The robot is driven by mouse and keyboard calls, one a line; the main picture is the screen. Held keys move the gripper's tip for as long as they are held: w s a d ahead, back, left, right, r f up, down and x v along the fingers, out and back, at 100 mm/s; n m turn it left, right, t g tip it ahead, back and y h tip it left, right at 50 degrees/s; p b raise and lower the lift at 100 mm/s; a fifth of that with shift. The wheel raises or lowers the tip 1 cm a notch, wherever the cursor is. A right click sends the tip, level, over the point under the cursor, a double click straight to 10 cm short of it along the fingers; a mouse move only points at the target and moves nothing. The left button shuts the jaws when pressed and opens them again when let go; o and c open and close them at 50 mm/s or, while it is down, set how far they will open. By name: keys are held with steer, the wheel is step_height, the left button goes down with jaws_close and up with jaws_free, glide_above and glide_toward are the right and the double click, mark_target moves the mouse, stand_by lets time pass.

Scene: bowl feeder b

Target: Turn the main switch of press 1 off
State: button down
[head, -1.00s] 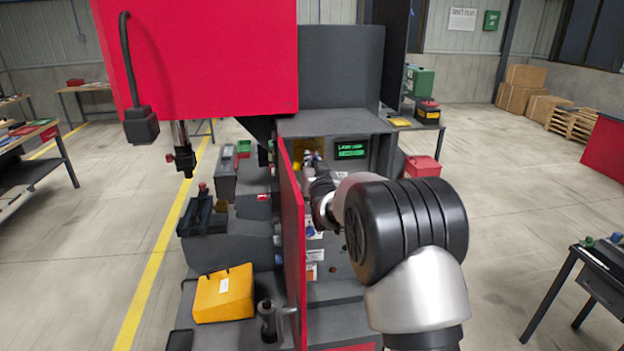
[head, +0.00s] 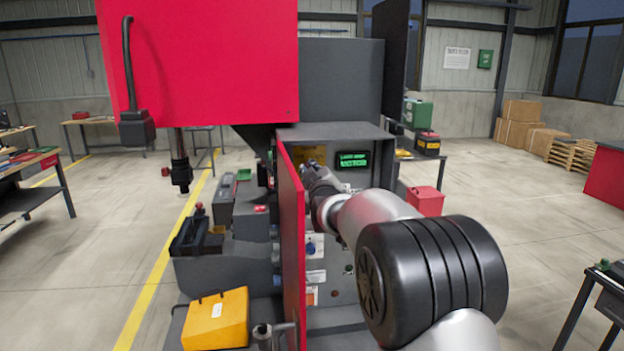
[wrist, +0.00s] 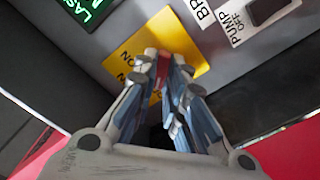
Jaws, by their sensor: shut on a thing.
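The main switch has a yellow plate (wrist: 190,50) on the grey panel inside the press cabinet. In the wrist view its small red handle (wrist: 162,68) sits between my fingertips. My gripper (wrist: 164,64) is shut on this handle, and its fingers hide most of it. Part of the word "ON" shows on the plate, which looks tilted in this view; I cannot tell the handle's exact angle. In the head view the yellow plate (head: 313,152) is partly visible behind my gripper (head: 309,167), which reaches into the open cabinet.
The red cabinet door (head: 291,225) stands open just left of my arm. A green-lit display (head: 353,159) sits right of the switch. A rocker marked "PUMP OFF" (wrist: 265,10) is nearby. A blue knob (head: 311,247) is lower down. A yellow case (head: 216,318) lies at front left.

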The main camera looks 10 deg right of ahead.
steer(key=shift+n+b, duration=0.3)
steer(key=shift+n, duration=0.3)
steer(key=c, duration=1.6)
jaws_free()
steer(key=shift+c, duration=0.2)
steer(key=shift+s, duration=0.1)
steer(key=s, duration=1.1)
steer(key=shift+s, duration=0.4)
steer(key=shift+s, duration=0.1)
